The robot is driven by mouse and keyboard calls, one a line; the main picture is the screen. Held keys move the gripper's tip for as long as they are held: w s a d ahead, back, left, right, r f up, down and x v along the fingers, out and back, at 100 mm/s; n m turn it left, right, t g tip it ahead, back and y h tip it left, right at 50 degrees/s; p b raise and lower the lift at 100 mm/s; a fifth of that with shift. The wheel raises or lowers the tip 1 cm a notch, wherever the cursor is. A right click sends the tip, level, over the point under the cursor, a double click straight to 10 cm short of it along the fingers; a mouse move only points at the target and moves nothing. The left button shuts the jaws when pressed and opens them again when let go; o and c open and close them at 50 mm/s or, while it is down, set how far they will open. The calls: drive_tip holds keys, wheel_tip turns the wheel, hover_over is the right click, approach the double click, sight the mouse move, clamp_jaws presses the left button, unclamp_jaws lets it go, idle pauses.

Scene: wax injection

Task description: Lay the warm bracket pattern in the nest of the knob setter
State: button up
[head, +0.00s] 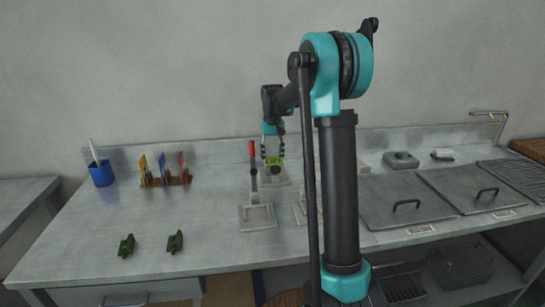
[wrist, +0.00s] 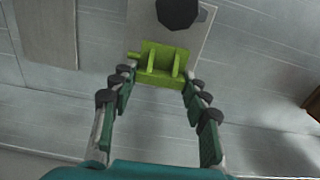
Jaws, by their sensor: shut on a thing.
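The bracket pattern (head: 273,160) is yellow-green, with two upright lugs and a small stub on one side in the wrist view (wrist: 162,72). My gripper (head: 272,146) is shut on it; in the wrist view the fingertips (wrist: 160,80) lie at its two sides. The bracket is over or at the near part of a pale plate (wrist: 203,45) with a dark round knob (wrist: 178,12). This looks like the knob setter, whose pale base shows in the head view (head: 280,178). I cannot tell whether the bracket touches it, and the nest is not clearly seen.
A red-handled clamp fixture (head: 257,216) stands in front of the gripper. Another pale fixture (head: 301,208) is partly behind my arm. Two dark green pieces (head: 127,246) (head: 175,242) lie at the front left. A coloured-tool rack (head: 165,180) and blue cup (head: 102,174) stand left; lidded tanks (head: 405,203) are right.

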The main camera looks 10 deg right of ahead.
drive_tip(key=shift+f, duration=0.95)
idle(0.6)
drive_tip(key=o, duration=1.1)
drive_tip(key=shift+r, duration=0.1)
wheel_tip(320, 180, up, 12)
drive_tip(key=shift+f, duration=0.15)
drive_tip(key=shift+s, duration=0.1)
